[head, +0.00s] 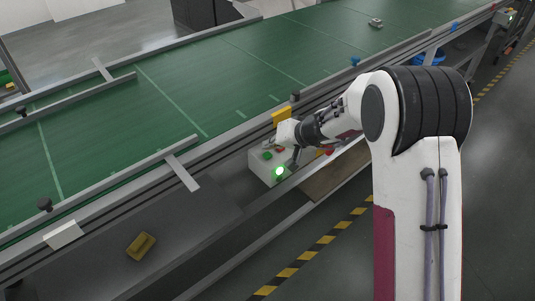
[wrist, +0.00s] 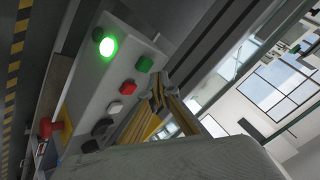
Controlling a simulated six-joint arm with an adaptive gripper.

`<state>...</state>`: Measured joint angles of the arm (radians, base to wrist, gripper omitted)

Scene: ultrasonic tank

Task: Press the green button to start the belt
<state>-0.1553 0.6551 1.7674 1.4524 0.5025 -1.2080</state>
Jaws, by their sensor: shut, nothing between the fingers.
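The grey-white control box (head: 256,169) stands beside the belt in the head view. In the wrist view the box's face (wrist: 82,98) is seen close up and slanted. An unlit green button (wrist: 144,64) sits near its upper right edge; it also shows in the head view (head: 268,156). A separate green lamp (wrist: 107,46) glows brightly to its left. Below the green button come a red button (wrist: 128,88), a white one (wrist: 115,108) and dark ones. My gripper (wrist: 157,90) is shut and empty, its tips close to the green and red buttons. I cannot tell whether it touches either.
A red knob (wrist: 56,130) juts from the box's side. The green belt (head: 170,85) runs behind the box, with metal rails along it. A yellow block (head: 141,246) lies on the dark surface at lower left. Striped floor tape (head: 318,243) runs in front.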

